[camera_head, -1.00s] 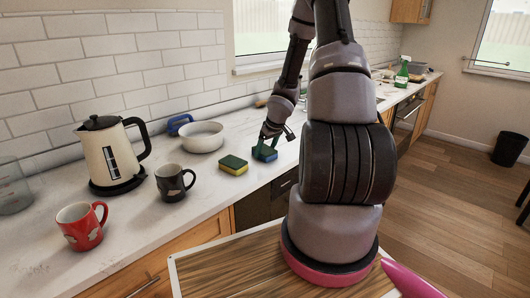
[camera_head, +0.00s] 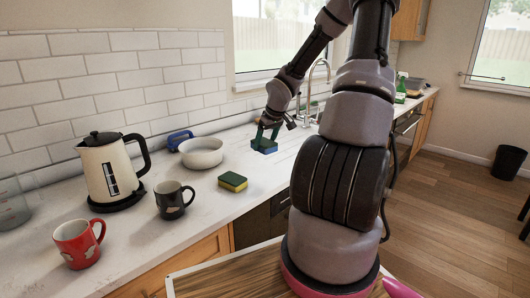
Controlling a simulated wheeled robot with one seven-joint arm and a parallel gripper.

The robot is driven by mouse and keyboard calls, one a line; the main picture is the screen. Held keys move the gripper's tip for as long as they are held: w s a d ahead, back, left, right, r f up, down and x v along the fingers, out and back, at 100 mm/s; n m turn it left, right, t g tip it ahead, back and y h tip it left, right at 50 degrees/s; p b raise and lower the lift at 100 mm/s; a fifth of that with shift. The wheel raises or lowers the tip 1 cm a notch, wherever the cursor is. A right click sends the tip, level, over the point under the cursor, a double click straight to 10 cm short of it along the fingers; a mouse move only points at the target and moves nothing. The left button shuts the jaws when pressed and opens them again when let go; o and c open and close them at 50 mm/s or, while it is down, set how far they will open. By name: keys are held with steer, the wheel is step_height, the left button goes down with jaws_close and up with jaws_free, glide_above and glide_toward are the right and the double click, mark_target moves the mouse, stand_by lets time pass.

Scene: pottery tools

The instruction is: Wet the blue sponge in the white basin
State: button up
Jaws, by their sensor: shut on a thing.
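The blue sponge (camera_head: 265,148) is between the fingers of my gripper (camera_head: 266,137), which is shut on it. The sponge appears slightly above the white counter, though the gap is hard to judge. The white basin (camera_head: 201,153) stands upright on the counter to the left of the sponge, apart from it. Its inside shows only in part, and I cannot tell whether it holds water.
A yellow and green sponge (camera_head: 232,181) lies in front of the basin. A dark mug (camera_head: 172,200), a red mug (camera_head: 78,244) and a cream kettle (camera_head: 108,172) stand to the left. A blue-handled object (camera_head: 179,138) lies behind the basin. A tap (camera_head: 318,75) rises behind my arm.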

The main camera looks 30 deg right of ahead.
mark_target(263, 172)
steer(key=shift+r, duration=0.25)
steer(key=shift+f, duration=0.15)
steer(key=shift+f, duration=5.1)
steer(key=o, duration=0.5)
steer(key=shift+c, duration=0.2)
steer(key=shift+r, duration=0.3)
